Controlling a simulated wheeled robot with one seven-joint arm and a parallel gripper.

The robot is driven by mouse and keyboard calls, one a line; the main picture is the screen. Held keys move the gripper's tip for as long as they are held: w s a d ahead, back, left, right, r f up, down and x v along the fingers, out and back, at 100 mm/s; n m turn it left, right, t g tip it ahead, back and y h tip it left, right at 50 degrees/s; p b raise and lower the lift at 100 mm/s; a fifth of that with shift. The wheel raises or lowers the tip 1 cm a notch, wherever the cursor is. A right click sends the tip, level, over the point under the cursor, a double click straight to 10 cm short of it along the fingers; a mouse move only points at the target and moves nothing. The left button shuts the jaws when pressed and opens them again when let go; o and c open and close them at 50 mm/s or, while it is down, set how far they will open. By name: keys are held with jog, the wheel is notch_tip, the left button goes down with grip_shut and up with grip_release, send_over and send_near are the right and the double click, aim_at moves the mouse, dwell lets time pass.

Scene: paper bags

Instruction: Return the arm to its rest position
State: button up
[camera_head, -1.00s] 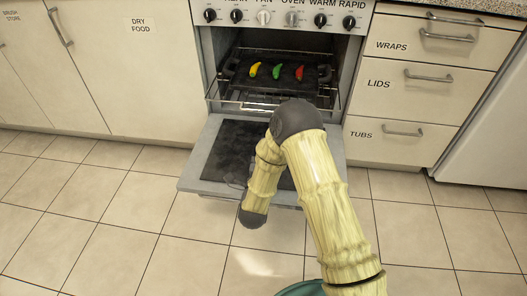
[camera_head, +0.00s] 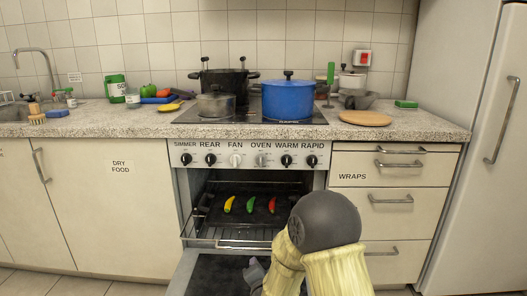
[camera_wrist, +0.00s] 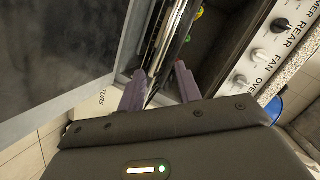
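My arm (camera_head: 338,270) shows at the bottom of the head view, bent at a dark rounded joint (camera_head: 323,220) in front of the open oven. Part of my gripper shows low in that view, left of the arm, in front of the lowered oven door (camera_head: 212,274). In the wrist view my gripper (camera_wrist: 160,86) has its two fingers apart with nothing held between them. The oven front and door edge lie beyond the fingers. Whether the gripper touches them is unclear.
A yellow pepper (camera_head: 229,204), a green pepper (camera_head: 250,204) and a red pepper (camera_head: 272,204) lie in the oven on a dark tray. A wire rack (camera_head: 225,238) sticks out. A blue pot (camera_head: 288,98) and other pots stand on the hob. A fridge (camera_head: 475,150) stands right.

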jog(key=s+d+r+n+g+h+p, duration=0.1)
jog(key=s+d+r+n+g+p, duration=0.4)
jog(key=s+d, duration=0.5)
jog(key=s+d+r+n+g+h+p, duration=0.15)
jog(key=s+d+r+n+g, duration=0.45)
jog(key=s, duration=0.8)
notch_tip(320, 180, up, 38)
jog(key=m+p, duration=0.1)
jog(key=p, duration=3.7)
jog(key=shift+d+r+p, duration=0.25)
jog(key=shift+d+p, duration=0.1)
jog(key=shift+w+f+y, duration=0.1)
jog(key=shift+y, duration=0.15)
